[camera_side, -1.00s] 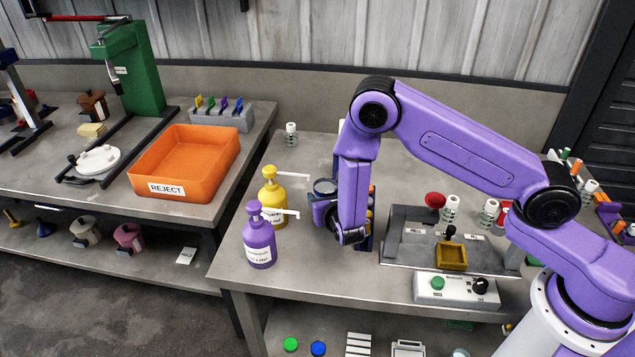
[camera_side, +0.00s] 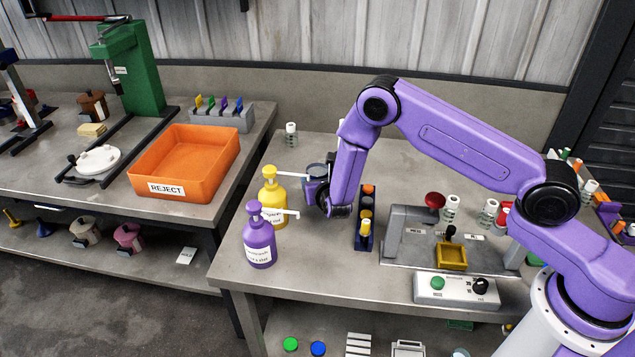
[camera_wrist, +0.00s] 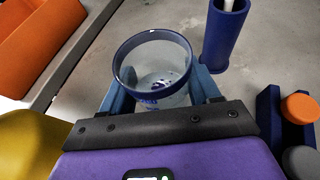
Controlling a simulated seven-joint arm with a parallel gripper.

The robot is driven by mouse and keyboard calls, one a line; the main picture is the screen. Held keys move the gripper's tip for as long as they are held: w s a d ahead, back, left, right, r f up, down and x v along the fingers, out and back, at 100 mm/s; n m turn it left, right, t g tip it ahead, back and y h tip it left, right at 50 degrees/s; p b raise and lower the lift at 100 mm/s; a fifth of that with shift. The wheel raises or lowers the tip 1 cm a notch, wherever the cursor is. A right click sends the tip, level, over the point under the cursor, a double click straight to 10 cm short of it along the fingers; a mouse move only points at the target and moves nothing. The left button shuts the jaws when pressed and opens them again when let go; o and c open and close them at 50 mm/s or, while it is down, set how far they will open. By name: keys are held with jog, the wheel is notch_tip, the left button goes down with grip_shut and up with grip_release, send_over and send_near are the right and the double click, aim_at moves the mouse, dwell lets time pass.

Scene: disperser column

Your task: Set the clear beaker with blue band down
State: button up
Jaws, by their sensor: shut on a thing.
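The clear beaker with a blue band (camera_wrist: 152,75) is between the fingers of my gripper (camera_wrist: 160,95) in the wrist view. It looks upright, with its open rim facing the camera. In the side view the beaker (camera_side: 317,171) shows at the far left of my gripper (camera_side: 312,190), just right of the yellow pump bottle (camera_side: 272,198). My gripper is shut on the beaker. The beaker's base is hidden in both views, so I cannot tell whether it touches the table.
A purple pump bottle (camera_side: 260,238) stands left of the gripper. A blue rack (camera_side: 363,232) with orange and yellow caps stands to its right. A blue tube (camera_wrist: 224,38) stands beyond the beaker. The orange reject bin (camera_side: 185,165) is on the left bench.

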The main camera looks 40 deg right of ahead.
jog(key=shift+f, duration=0.15)
jog(key=o, duration=1.3)
jog(key=shift+c, duration=0.2)
jog(key=v, duration=1.2)
jog(key=shift+s+a, duration=0.1)
